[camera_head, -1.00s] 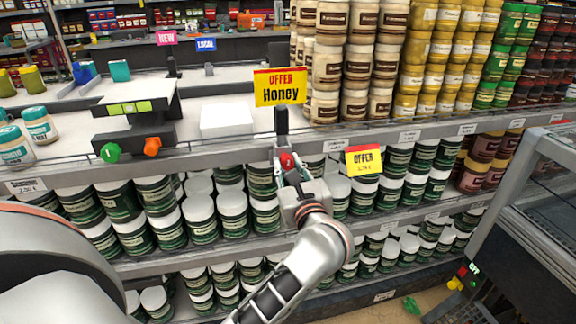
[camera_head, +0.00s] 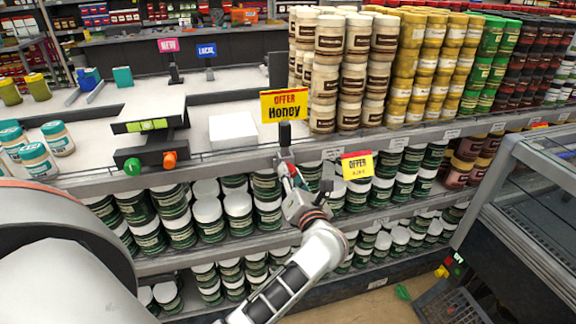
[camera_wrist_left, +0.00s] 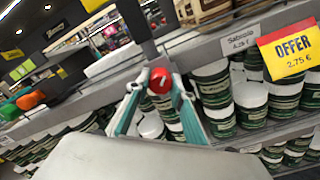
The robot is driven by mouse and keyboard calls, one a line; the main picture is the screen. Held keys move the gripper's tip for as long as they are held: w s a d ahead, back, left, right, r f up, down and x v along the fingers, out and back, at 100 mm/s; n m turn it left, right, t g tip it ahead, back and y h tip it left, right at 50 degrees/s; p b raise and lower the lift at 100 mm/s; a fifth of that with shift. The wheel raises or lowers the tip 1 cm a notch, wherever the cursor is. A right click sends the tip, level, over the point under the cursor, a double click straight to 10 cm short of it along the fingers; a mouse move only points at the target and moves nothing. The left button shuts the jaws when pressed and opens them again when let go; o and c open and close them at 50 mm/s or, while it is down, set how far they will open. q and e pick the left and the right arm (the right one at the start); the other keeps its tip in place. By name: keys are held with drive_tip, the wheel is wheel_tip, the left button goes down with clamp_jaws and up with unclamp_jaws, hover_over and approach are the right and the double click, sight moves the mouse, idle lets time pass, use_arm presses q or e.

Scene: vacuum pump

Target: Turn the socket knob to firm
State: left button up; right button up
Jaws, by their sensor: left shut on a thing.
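The small red knob (camera_wrist_left: 160,81) sits at the shelf's front edge, under the dark upright socket (camera_head: 285,136) that carries the yellow-and-red "OFFER Honey" sign (camera_head: 284,105). My left gripper (camera_wrist_left: 158,88) is shut on the red knob, with its teal fingers on either side of it. In the head view the left gripper (camera_head: 288,168) reaches up to the shelf edge from below, tilted, and partly hides the knob. I cannot read any marking on the knob. My right gripper is not in view.
A smaller "OFFER" tag (camera_head: 357,166) hangs just right of my gripper. A black device with green and orange knobs (camera_head: 152,150) is left. A glass-sided cabinet (camera_head: 530,200) stands right.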

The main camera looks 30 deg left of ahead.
use_arm(q)
drive_tip(key=m+p, duration=0.4)
drive_tip(key=p, duration=0.1)
drive_tip(key=shift+s+r+m, duration=0.1)
drive_tip(key=shift+m, duration=0.2)
drive_tip(key=m+p, duration=0.1)
drive_tip(key=m, duration=0.1)
drive_tip(key=shift+m, duration=1.8)
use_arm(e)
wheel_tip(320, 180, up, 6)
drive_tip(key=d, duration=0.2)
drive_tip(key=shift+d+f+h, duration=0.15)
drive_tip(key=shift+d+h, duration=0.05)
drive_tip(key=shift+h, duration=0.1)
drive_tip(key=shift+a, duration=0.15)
use_arm(q)
drive_tip(key=o, duration=1.1)
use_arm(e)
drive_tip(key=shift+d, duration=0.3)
use_arm(q)
drive_tip(key=shift+o, duration=0.2)
